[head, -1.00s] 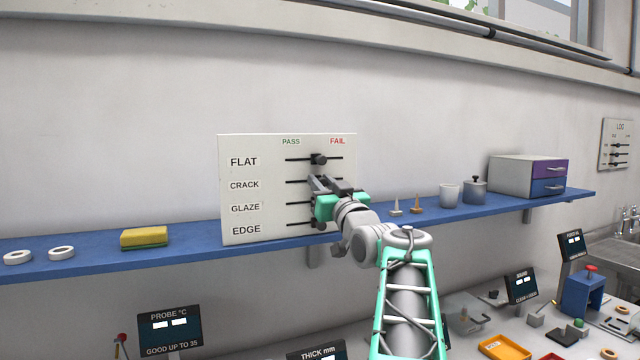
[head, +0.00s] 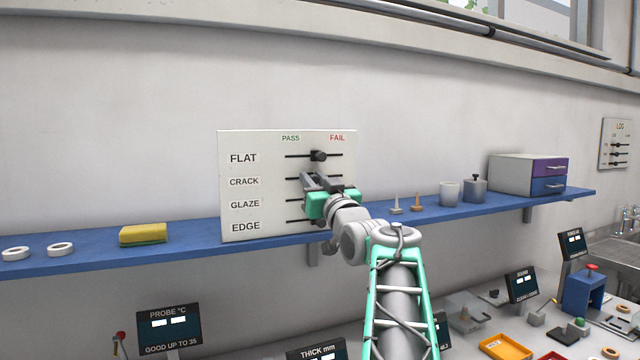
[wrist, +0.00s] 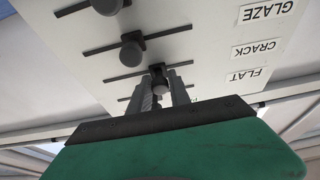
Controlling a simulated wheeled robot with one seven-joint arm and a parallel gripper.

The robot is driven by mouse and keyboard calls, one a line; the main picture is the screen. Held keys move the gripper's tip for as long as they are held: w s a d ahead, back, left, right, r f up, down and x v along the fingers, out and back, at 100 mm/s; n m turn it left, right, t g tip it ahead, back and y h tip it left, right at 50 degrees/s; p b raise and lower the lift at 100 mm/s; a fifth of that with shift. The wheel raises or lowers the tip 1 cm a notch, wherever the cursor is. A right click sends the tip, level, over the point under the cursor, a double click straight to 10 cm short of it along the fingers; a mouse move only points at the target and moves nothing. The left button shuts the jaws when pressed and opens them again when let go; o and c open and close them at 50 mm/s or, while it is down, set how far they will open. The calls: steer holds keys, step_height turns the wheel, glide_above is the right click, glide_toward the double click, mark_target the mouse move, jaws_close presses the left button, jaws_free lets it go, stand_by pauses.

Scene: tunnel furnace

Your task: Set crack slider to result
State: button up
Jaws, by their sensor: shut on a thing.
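A white panel (head: 270,145) has slider rows labelled FLAT, CRACK, GLAZE and EDGE, with PASS at left and FAIL at right. My gripper (head: 309,181) is at the CRACK row. In the wrist view, my gripper (wrist: 165,92) has its fingers shut around the crack slider knob (wrist: 158,72). That knob sits past the slot's middle, toward the labels and so the PASS side. The flat slider (head: 318,156) is near mid-slot. The glaze slider (wrist: 131,52) shows in the wrist view but is hidden in the head view by my gripper.
The panel stands on a blue wall shelf (head: 85,255). A yellow sponge (head: 143,234) and two white rings lie left of it. Small pegs, a cup (head: 449,193) and a drawer box (head: 515,175) stand to the right. Displays and trays are on the bench below.

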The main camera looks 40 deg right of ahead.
steer(key=shift+w+a+b, duration=0.3)
steer(key=shift+a+b, duration=0.25)
steer(key=shift+a, duration=0.45)
steer(key=shift+w+a+b, duration=0.25)
steer(key=shift+a+b, duration=0.25)
steer(key=shift+a, duration=0.45)
steer(key=o, duration=1.8)
steer(key=shift+d, duration=0.1)
steer(key=shift+s+f+b, duration=0.25)
steer(key=shift+b, duration=0.1)
steer(key=b+v, duration=0.6)
steer(key=shift+s+r, duration=0.1)
steer(key=shift+s, duration=0.1)
